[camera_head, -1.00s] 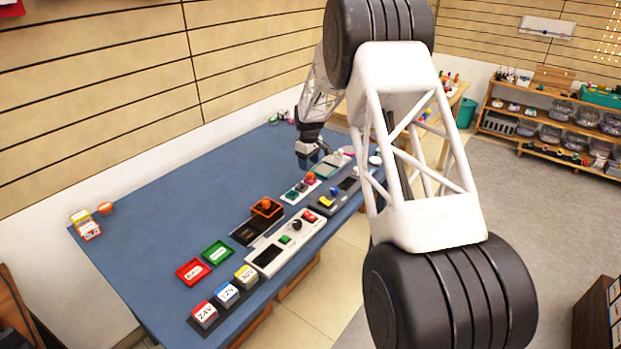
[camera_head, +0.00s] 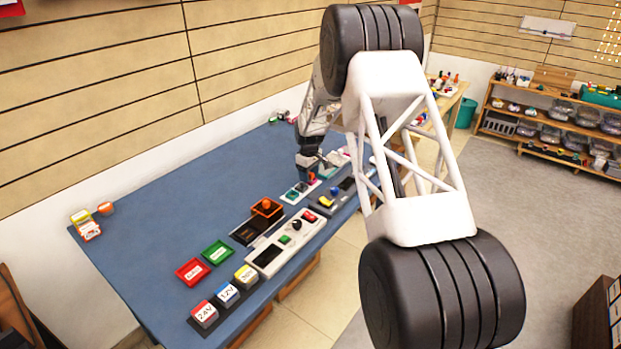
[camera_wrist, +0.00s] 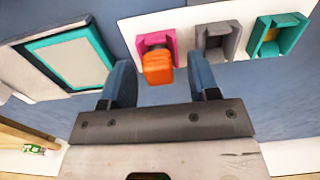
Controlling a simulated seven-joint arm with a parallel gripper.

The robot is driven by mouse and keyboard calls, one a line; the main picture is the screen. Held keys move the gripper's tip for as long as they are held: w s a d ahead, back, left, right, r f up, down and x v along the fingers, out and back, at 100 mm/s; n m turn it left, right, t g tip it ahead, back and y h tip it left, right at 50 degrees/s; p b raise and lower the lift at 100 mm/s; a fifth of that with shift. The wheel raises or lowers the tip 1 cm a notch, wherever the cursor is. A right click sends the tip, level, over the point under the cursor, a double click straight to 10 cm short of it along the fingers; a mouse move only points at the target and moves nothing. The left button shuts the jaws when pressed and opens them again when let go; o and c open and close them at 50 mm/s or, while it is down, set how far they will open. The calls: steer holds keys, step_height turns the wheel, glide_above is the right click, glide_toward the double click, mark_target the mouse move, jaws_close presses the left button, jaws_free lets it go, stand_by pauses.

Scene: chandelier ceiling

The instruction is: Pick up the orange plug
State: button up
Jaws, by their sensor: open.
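The orange plug (camera_wrist: 158,68) sits at a pink socket (camera_wrist: 143,42) in the wrist view, its orange body sticking out toward me. My gripper (camera_wrist: 160,64) is open, with one blue-grey finger on each side of the plug. A gap shows between the plug and each finger. In the head view my gripper (camera_head: 311,172) is low over the right part of the blue table, at the socket strip. The plug (camera_head: 312,178) shows there only as a small orange patch, partly hidden by the gripper.
A grey socket (camera_wrist: 215,41) and a teal socket (camera_wrist: 277,36) stand in line with the pink one on a white strip. A teal-framed panel (camera_wrist: 72,62) lies left. An orange box (camera_head: 267,208) and a white control panel (camera_head: 287,243) lie nearby. The table's left half (camera_head: 160,210) is mostly clear.

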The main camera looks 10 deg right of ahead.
stand_by(0.3)
steer(key=c, duration=1)
steer(key=shift+r, duration=0.1)
steer(key=shift+r, duration=4.95)
steer(key=s+a+f, duration=0.2)
steer(key=s+a, duration=0.5)
steer(key=shift+s+a+f, duration=0.3)
steer(key=shift+s+a, duration=0.1)
